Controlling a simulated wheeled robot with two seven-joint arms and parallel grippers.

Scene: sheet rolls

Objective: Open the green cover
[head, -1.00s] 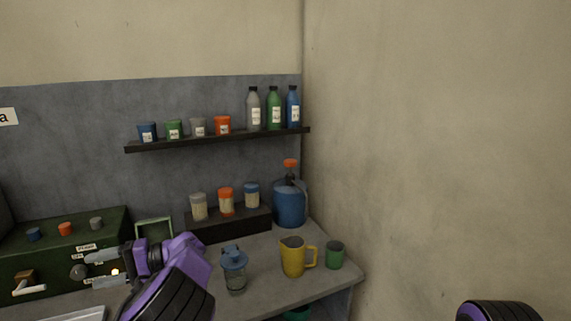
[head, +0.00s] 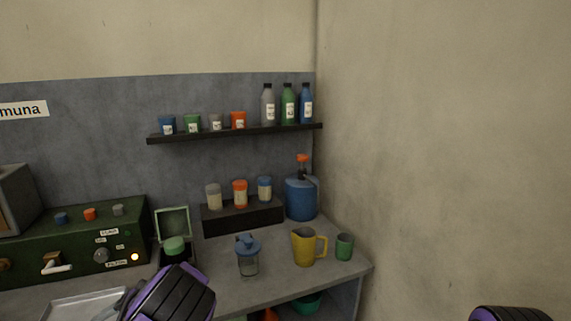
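The green cover (head: 172,208) is a pale-centred, green-framed flap that stands upright at the back of a small box on the counter. Below it, a round green knob or button (head: 174,244) shows on a dark body. My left gripper (head: 116,305) is low at the bottom left, in front of the cover and apart from it. A grey finger shows, but my purple and black wrist hides much of the gripper, so its opening is unclear. Only a piece of my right arm shows at the bottom right; its gripper is out of view.
A dark green control panel (head: 75,235) is left of the cover, with a metal tray (head: 85,304) in front. A blue-lidded jar (head: 248,260), yellow jug (head: 305,248) and green cup (head: 344,247) stand to the right. A wall closes the right side.

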